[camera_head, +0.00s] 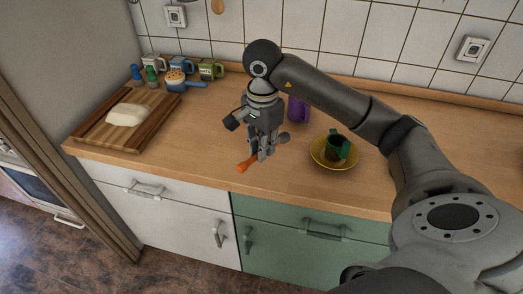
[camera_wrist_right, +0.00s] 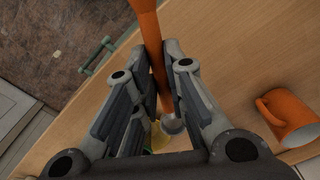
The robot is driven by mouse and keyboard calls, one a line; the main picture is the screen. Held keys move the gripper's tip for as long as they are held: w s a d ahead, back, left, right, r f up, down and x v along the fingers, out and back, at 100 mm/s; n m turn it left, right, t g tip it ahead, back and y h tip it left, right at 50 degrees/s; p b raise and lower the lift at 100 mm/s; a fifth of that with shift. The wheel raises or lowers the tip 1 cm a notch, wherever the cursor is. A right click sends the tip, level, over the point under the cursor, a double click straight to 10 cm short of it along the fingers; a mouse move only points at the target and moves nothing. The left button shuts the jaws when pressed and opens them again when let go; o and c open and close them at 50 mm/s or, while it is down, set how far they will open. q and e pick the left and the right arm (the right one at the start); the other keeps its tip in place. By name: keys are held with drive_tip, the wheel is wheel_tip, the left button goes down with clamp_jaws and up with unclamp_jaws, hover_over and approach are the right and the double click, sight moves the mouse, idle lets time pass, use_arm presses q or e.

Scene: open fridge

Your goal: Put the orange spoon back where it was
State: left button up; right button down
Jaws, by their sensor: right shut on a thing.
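The spoon has an orange handle (camera_head: 246,164) and a grey bowl (camera_head: 283,138). My right gripper (camera_head: 263,153) is shut on the spoon and holds it over the wooden counter near its front edge. In the right wrist view the orange handle (camera_wrist_right: 150,35) passes between the fingers (camera_wrist_right: 163,75), with the grey bowl (camera_wrist_right: 172,125) toward the palm side of the picture. I cannot tell whether the spoon touches the counter. My left gripper is out of view.
A yellow saucer (camera_head: 320,158) with a dark green cup (camera_head: 333,148) stands right of the gripper. A purple mug (camera_head: 299,109) stands behind. An orange mug (camera_wrist_right: 288,118) shows in the wrist view. A cutting board (camera_head: 95,134) with a pale block (camera_head: 127,114) lies left; several mugs stand behind it.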

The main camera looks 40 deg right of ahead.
drive_tip(key=w+d+f, duration=0.1)
drive_tip(key=w+f, duration=0.1)
drive_tip(key=w+d+f+p, duration=0.1)
drive_tip(key=w+f, duration=0.1)
drive_tip(key=w+d+f+p, duration=0.1)
drive_tip(key=w+d+f, duration=0.1)
drive_tip(key=shift+f, duration=0.2)
drive_tip(key=f+p, duration=0.2)
drive_tip(key=shift+w+d+f, duration=0.15)
drive_tip(key=shift+w+f, duration=0.05)
drive_tip(key=shift+f, duration=0.4)
drive_tip(key=shift+f, duration=0.1)
drive_tip(key=shift+f+b, duration=0.2)
drive_tip(key=shift+b, duration=0.15)
drive_tip(key=c, duration=1.5)
unclamp_jaws()
drive_tip(key=shift+r, duration=0.1)
